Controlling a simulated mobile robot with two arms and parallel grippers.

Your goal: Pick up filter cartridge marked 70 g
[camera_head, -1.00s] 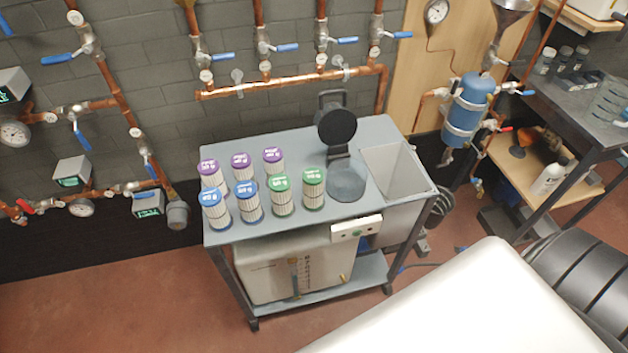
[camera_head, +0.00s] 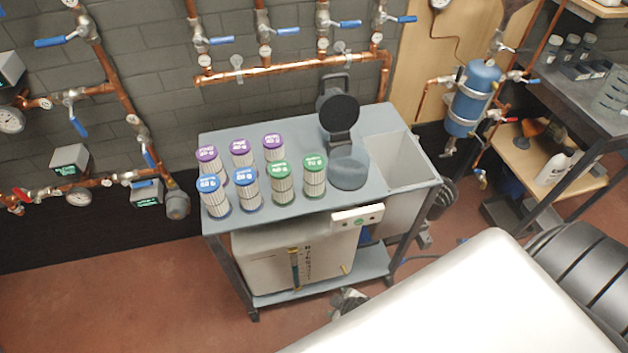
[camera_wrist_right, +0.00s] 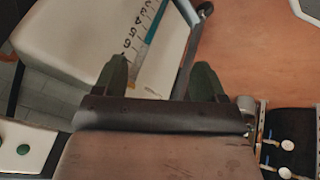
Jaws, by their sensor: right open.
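Several filter cartridges with pleated white sides stand upright on the grey cart top in the head view: three with purple caps (camera_head: 240,147), two with blue caps (camera_head: 245,177) and two with green caps (camera_head: 280,170). The cap markings are too small to read, so I cannot tell which is 70 g. My right gripper (camera_wrist_right: 160,82) is open and empty in the right wrist view, beside the white tank with a number scale. In the head view it shows partly (camera_head: 347,302), low in front of the cart, well below the cartridges. My left gripper is not in view.
The cart (camera_head: 385,120) also carries a round grey dish with a black disc (camera_head: 338,113) on a stand behind it, and an open bin (camera_head: 397,163) at right. A white tank (camera_head: 290,262) sits on its lower shelf. Copper pipes with blue valves line the wall behind.

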